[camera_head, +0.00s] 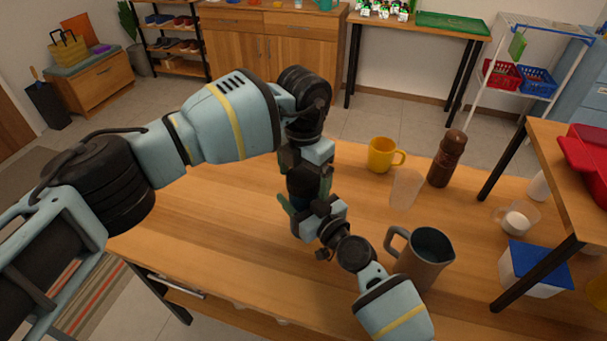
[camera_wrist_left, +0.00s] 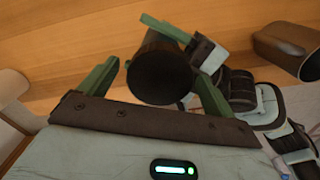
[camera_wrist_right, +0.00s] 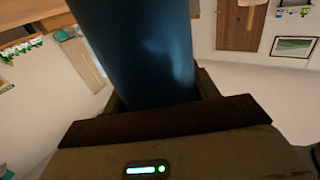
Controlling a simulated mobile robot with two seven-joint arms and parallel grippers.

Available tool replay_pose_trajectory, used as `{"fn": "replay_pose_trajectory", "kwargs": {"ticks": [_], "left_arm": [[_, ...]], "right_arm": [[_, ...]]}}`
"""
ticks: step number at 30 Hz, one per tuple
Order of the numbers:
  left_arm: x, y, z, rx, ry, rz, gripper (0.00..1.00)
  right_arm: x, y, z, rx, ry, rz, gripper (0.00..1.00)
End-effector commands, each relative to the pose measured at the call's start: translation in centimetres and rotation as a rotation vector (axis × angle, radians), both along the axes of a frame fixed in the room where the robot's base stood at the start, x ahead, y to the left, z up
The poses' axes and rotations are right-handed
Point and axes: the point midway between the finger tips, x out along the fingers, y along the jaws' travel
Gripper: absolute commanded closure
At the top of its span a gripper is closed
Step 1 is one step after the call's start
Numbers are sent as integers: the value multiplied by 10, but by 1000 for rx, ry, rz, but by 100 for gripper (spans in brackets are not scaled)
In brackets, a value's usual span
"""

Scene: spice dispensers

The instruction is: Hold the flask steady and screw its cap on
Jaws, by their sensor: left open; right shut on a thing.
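The flask (camera_head: 305,187) is a dark blue cylinder standing over the table, mostly hidden by my grippers; its blue body fills the middle of the right wrist view (camera_wrist_right: 140,45). My right gripper (camera_head: 304,207) is shut on the flask's body from the side. My left gripper (camera_head: 308,168) points down over the flask's top and is open. In the left wrist view a dark round end (camera_wrist_left: 160,78) lies between its spread green fingers, with gaps on both sides. I cannot tell whether this end is the cap or the flask's bare mouth. No separate cap shows on the table.
A grey pitcher (camera_head: 424,260) stands close to my right arm. A yellow mug (camera_head: 381,155), a clear cup (camera_head: 405,188) and a brown bottle (camera_head: 447,158) stand behind it. The left part of the table (camera_head: 200,235) is clear.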

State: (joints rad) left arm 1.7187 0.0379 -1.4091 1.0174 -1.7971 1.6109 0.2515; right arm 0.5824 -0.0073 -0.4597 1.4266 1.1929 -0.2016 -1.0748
Motion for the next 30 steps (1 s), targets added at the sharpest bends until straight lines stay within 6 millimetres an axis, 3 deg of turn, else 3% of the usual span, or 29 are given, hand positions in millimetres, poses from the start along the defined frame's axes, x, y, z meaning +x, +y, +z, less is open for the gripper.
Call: {"fn": "replay_pose_trajectory", "kwargs": {"ticks": [8,22,30], "left_arm": [[0,0,7,0,-1,0,10],[1,0,91,-1,-3,1,10],[0,0,117,0,0,-1,10]], "right_arm": [[0,0,0,0,0,0,100],[0,0,0,0,0,0,100],[0,0,0,0,0,0,100]]}}
